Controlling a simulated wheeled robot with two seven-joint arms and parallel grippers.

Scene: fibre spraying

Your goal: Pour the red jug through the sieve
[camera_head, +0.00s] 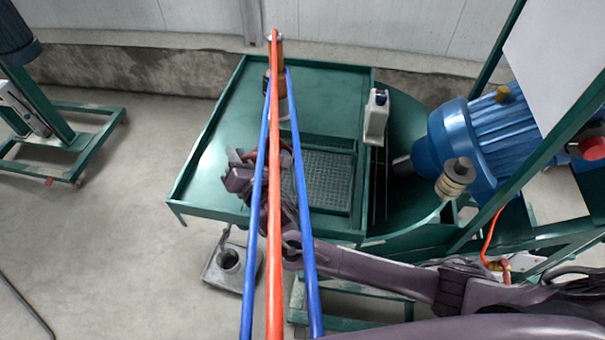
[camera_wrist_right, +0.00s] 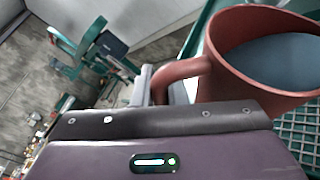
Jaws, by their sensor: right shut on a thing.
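The red jug (camera_wrist_right: 222,82) is large in the right wrist view, at the upper right. Grey liquid shows inside it, and its handle (camera_wrist_right: 182,70) points left toward my gripper. My right gripper (camera_head: 240,178) is over the green table in the head view, just left of the sieve. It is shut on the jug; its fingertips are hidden. In the head view the jug is mostly hidden behind coloured lines and my arm. The sieve (camera_head: 324,180) is a green mesh set in the table; part of the mesh shows beside the jug in the wrist view (camera_wrist_right: 298,132).
Red and blue lines cross the head view in front of the green table (camera_head: 225,110). A blue motor (camera_head: 475,135) is farther right. A grey container (camera_head: 228,264) is on the floor below. The table's left part is clear.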

